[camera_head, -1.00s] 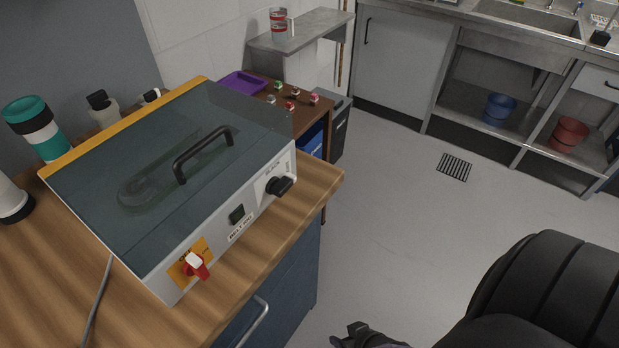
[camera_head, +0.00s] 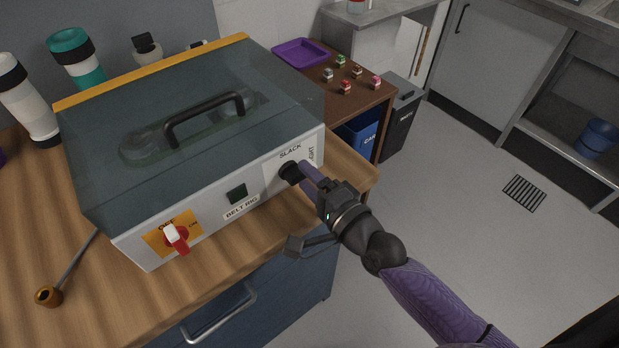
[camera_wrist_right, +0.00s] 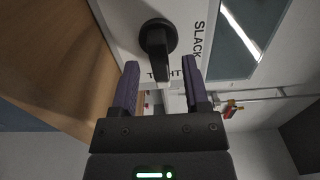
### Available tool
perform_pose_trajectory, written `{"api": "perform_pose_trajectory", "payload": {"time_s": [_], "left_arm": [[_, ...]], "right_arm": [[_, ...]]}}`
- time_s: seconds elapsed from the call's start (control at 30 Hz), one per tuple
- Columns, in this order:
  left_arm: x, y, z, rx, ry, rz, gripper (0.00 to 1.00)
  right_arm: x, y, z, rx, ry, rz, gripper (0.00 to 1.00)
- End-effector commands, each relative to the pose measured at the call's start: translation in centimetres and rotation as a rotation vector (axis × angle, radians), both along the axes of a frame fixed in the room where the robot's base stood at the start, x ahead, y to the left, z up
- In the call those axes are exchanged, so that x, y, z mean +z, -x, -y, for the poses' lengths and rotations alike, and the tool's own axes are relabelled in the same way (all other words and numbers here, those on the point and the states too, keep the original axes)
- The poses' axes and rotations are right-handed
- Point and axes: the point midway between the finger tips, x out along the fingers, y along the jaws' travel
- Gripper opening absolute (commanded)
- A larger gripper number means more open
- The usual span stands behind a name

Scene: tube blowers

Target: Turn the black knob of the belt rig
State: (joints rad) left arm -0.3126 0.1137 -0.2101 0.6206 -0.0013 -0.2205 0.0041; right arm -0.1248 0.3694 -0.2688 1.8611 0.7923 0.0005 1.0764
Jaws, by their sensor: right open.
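The belt rig (camera_head: 190,120) is a grey-white box with a dark clear lid, on the wooden bench. Its black knob (camera_head: 288,172) is at the right of the front panel, beside the SLACK label. In the right wrist view the knob (camera_wrist_right: 158,42) has a bar pointing towards the TIGHT label. My right gripper (camera_head: 303,172) is at the knob. In the right wrist view my right gripper (camera_wrist_right: 160,75) is open, its purple fingers on either side of the bar's lower end, with gaps on both sides. My left gripper is not in view.
A black lid handle (camera_head: 205,115) stands on top. Bottles stand behind the rig. The floor at right is clear.

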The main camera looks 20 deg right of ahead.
Motion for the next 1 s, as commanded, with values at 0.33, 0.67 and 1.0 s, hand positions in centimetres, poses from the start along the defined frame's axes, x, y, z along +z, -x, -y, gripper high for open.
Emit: {"api": "perform_pose_trajectory", "payload": {"time_s": [0.33, 0.67, 1.0], "left_arm": [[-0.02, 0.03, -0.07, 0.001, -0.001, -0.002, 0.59], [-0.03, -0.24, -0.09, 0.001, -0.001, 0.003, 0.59], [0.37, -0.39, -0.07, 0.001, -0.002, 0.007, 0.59]], "right_arm": [[0.01, -0.21, -0.09, 0.000, 0.001, -0.001, 0.42], [-0.02, -0.19, -0.07, 0.000, 0.001, -0.001, 0.00], [0.16, -0.18, -0.06, 0.000, 0.046, 0.016, 0.00]]}}
